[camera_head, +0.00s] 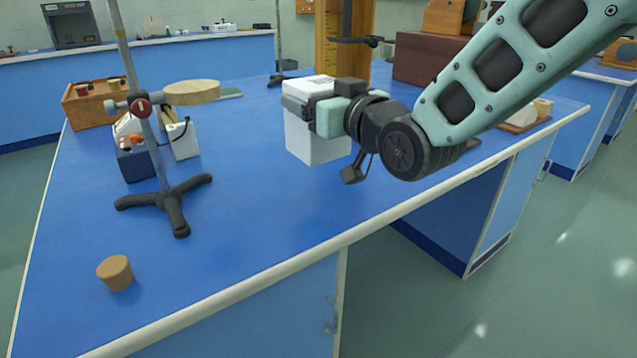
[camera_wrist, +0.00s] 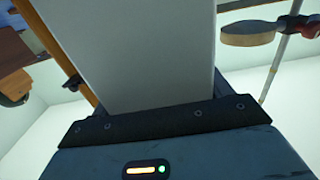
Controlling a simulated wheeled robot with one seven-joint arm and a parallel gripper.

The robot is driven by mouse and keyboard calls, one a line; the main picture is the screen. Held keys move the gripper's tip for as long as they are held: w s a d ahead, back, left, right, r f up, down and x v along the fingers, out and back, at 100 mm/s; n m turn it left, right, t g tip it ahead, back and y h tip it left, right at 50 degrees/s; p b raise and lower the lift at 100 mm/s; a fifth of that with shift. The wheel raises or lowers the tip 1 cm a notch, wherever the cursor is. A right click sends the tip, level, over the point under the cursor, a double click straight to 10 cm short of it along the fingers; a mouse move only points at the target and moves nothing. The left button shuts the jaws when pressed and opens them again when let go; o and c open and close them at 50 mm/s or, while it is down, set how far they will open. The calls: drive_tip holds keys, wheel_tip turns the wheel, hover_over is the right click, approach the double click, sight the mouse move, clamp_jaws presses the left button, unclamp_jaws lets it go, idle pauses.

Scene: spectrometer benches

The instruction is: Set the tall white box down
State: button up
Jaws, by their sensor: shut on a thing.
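The tall white box (camera_head: 317,143) is upright in the head view, held near its top by my gripper (camera_head: 312,107). The gripper reaches it from the right, with its fingers shut on the box. The box is over the blue bench top (camera_head: 245,220); I cannot tell for sure whether its bottom touches the surface. In the wrist view the box (camera_wrist: 165,50) fills the middle as a pale grey face, against the dark edge of the gripper. The fingertips are hidden there.
A metal stand with a black tripod foot (camera_head: 170,203) and a round wooden plate (camera_head: 192,92) stands left of the box. A cork (camera_head: 116,273) sits at the front left. A wooden box (camera_head: 97,103) and a brown block (camera_head: 428,60) are farther back. The bench's front middle is clear.

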sight(318, 145)
wheel_tip(318, 145, down, 8)
drive_tip(key=shift+f+b, duration=0.1)
drive_tip(key=shift+b, duration=0.55)
drive_tip(key=shift+f, duration=0.2)
drive_tip(key=o, duration=1.3)
drive_tip(key=shift+r, duration=0.15)
